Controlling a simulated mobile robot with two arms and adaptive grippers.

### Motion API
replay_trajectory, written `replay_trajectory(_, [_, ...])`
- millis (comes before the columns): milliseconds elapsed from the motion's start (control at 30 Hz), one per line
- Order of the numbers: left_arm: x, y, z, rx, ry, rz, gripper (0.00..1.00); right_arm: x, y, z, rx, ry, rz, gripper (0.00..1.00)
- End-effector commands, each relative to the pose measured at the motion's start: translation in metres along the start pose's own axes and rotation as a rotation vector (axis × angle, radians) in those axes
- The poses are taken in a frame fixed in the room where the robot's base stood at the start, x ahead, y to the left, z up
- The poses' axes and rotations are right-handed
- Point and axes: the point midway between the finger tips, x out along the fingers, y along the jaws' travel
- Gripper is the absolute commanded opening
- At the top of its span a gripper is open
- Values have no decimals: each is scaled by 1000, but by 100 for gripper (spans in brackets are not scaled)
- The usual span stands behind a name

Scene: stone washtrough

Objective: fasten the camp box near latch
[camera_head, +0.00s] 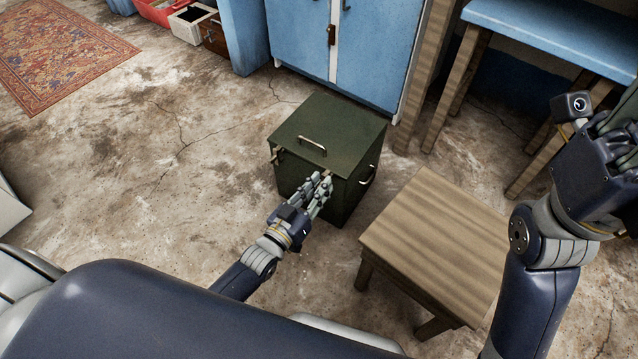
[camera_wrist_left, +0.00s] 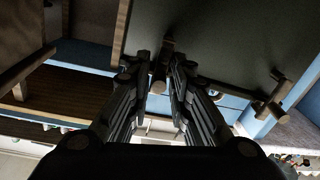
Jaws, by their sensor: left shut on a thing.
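The dark green camp box (camera_head: 335,138) stands on the floor with its lid down. My left gripper (camera_head: 322,184) is at the upper edge of its front face, shut on a small brownish latch (camera_wrist_left: 160,80). The fingers hide most of that latch in the head view. In the left wrist view the dark box face (camera_wrist_left: 220,35) fills the top, and the gripper (camera_wrist_left: 159,75) has a finger on each side of the latch. A second latch (camera_head: 276,155) sits further left on the same face; it also shows in the wrist view (camera_wrist_left: 272,97). My right gripper (camera_head: 618,128) is at the right edge, partly cut off.
A wooden stool (camera_head: 440,235) stands close to the right of the box. A blue cabinet (camera_head: 350,55) is behind it, and a blue table (camera_head: 560,30) is at the back right. Coloured crates (camera_head: 160,10) and a rug (camera_head: 55,50) lie back left. The floor left of the box is clear.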

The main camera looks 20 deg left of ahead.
Motion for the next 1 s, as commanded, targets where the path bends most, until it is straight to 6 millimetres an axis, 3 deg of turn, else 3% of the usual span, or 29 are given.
replay_trajectory(233, [1, -2, -1, -9, 3, -3, 0, 0, 0, 0, 0, 1, -1, 31])
replay_trajectory(267, [1, -2, -1, -9, 3, -3, 26, 0, 0, 0, 0, 1, -1, 31])
replay_trajectory(300, [1, -2, -1, -8, 4, -3, 31, 0, 0, 0, 0, 1, -1, 31])
replay_trajectory(733, [-7, -3, 0, -1, 0, -4, 31, 0, 0, 0, 0, 1, -1, 31])
replay_trajectory(1000, [-56, -2, 1, -1, -2, -4, 31, 0, 0, 0, 0, 1, -1, 31])
